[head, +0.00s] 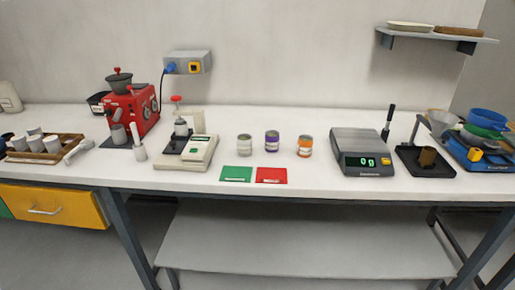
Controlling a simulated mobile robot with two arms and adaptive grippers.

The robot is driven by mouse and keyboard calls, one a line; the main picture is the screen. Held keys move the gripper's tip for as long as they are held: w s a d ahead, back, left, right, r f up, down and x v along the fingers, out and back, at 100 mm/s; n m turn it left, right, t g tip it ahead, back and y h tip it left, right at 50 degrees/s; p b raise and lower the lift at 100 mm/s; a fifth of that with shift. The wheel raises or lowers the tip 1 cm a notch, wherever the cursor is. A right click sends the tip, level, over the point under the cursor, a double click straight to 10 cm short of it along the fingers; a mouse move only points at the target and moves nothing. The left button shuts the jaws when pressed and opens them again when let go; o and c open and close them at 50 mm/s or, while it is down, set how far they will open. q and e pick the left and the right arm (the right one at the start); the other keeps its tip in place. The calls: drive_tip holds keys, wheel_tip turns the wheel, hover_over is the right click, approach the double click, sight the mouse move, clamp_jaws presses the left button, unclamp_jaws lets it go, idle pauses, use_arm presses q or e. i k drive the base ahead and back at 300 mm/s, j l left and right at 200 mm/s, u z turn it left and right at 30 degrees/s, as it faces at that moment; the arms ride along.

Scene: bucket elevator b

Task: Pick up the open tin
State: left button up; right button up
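Three small tins stand upright in a row on the white worktop (330,117) in the head view. The left tin (244,146) has a pale whitish label, the middle tin (272,142) a purple one, and the right tin (305,147) an orange one. They stand apart from each other. Their tops are too small for me to tell which tin is open. Neither of my grippers is in view.
A green card (237,174) and a red card (271,175) lie in front of the tins. A beige device (192,155) stands left of them, with a red grinder (130,108) beyond. A scale (361,150) reading 0 g stands right. The worktop behind the tins is clear.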

sight(245, 143)
drive_tip(key=i+j, duration=0.2)
drive_tip(key=j, duration=0.2)
drive_tip(key=i+j, duration=0.2)
drive_tip(key=j, duration=0.2)
drive_tip(key=i+j, duration=0.2)
drive_tip(key=j, duration=0.2)
